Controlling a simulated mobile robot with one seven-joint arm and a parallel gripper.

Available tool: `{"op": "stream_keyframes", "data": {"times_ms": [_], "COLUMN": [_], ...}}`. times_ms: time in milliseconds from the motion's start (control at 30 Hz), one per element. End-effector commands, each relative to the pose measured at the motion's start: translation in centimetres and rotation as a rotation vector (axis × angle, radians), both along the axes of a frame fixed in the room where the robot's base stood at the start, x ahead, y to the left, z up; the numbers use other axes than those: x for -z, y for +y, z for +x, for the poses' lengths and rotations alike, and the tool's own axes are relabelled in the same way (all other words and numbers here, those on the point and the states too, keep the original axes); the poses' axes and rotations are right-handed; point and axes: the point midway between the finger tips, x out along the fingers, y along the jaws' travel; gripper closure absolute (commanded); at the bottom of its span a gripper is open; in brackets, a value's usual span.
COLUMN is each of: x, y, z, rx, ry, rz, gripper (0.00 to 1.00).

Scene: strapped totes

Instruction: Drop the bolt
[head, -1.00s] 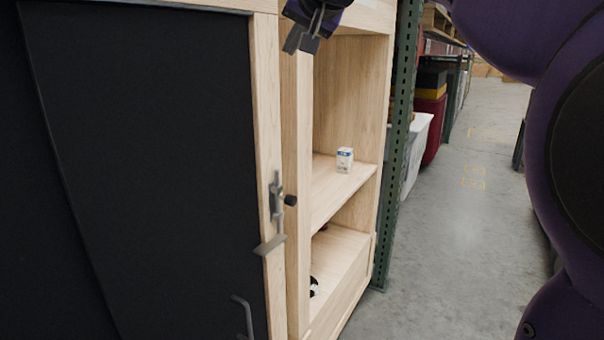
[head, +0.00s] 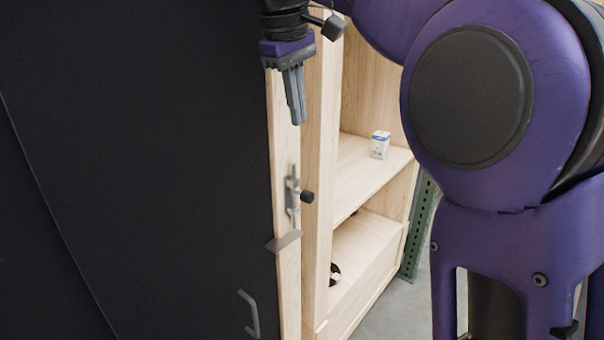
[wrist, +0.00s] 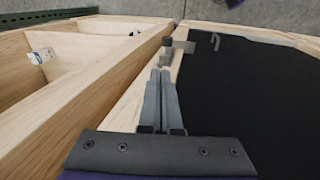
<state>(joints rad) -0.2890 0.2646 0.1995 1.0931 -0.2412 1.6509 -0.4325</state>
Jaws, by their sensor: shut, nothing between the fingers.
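The bolt (head: 293,196) is a grey metal piece with a dark round knob, fixed upright on the wooden frame edge of a black door panel (head: 150,150). A flat metal plate (head: 284,241) juts out just below it. In the wrist view the bolt (wrist: 167,43) shows beyond the fingertips, at the top centre. My gripper (head: 298,122) is above the bolt and apart from it, its fingers pointing down along the door's edge. In the wrist view my gripper (wrist: 162,75) has its fingers together with nothing between them.
An open wooden shelf unit (head: 372,180) stands right of the door, with a small white and blue box (head: 380,145) on its shelf. A black and white object (head: 335,274) lies lower. A grey handle (head: 249,313) sits low on the door. A green post (head: 420,225) stands beyond.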

Motion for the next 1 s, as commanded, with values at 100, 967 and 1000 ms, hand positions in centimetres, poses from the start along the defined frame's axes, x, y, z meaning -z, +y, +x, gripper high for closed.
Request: {"op": "stream_keyframes", "data": {"times_ms": [100, 967, 1000], "x": [0.4, 7.5, 8.4], "y": [0.0, -0.8, -0.9], "z": [-0.5, 0.2, 0.4], "rx": [-0.022, -0.028, -0.027], "ry": [0.042, 0.057, 0.057], "rz": [-0.017, -0.021, -0.021], "gripper": [1.00, 1.00, 1.00]}}
